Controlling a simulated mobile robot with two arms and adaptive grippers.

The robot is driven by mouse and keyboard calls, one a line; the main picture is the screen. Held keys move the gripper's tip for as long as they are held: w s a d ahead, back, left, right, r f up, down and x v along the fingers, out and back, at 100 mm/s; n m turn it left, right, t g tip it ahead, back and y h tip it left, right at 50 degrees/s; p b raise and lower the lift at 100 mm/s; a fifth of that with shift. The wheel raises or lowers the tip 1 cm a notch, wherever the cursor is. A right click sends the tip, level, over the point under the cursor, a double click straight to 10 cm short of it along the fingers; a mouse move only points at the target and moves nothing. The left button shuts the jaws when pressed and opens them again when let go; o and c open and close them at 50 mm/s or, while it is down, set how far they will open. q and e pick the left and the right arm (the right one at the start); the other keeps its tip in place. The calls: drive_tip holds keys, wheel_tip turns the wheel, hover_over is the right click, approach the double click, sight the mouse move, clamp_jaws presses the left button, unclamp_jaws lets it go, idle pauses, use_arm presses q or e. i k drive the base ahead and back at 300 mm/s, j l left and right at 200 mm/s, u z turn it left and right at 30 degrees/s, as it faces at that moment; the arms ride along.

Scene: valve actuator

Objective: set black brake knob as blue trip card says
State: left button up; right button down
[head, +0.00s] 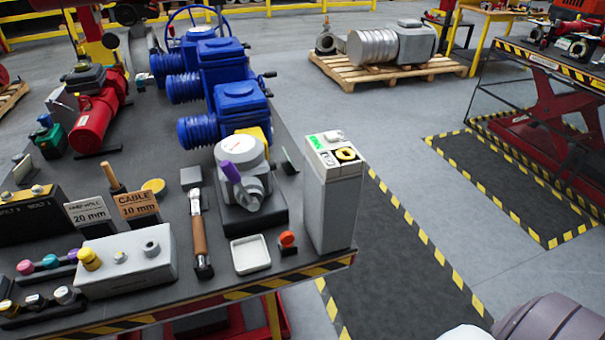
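I cannot make out a blue trip card. A tall grey box (333,205) stands at the table's right corner. Its top carries a green marking, a pale raised part and a yellow plate with a dark ring or knob (346,154); I cannot tell whether this is the black brake knob, and its setting is too small to read. The cards I see are an orange-brown card (137,204) reading "CABLE 10 mm" and a pale card (88,214) reading "20 mm".
The dark table (150,313) is crowded.

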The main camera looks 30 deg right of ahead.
sight(272, 164)
drive_tip(key=z, duration=0.55)
drive_tip(key=i+l+u, duration=0.1)
drive_tip(key=l, duration=0.35)
drive_tip(key=l+u, duration=0.1)
drive_tip(key=l, duration=0.35)
drive_tip(key=i+l+u, duration=0.25)
drive_tip(key=i+l, duration=0.15)
drive_tip(key=l, duration=0.25)
drive_tip(key=i+l+u, duration=0.15)
drive_tip(key=l, duration=0.2)
drive_tip(key=i+l+u, duration=0.1)
drive_tip(key=i+l, duration=0.15)
drive_tip(key=l, duration=0.15)
drive_tip(key=i+l+u, duration=0.15)
drive_tip(key=l, duration=0.2)
drive_tip(key=i+l+u, duration=0.15)
drive_tip(key=l, duration=0.25)
drive_tip(key=i+l+u, duration=0.1)
drive_tip(key=l, duration=0.3)
drive_tip(key=i+l+u, duration=0.15)
drive_tip(key=l, duration=0.3)
drive_tip(key=u, duration=1.2)
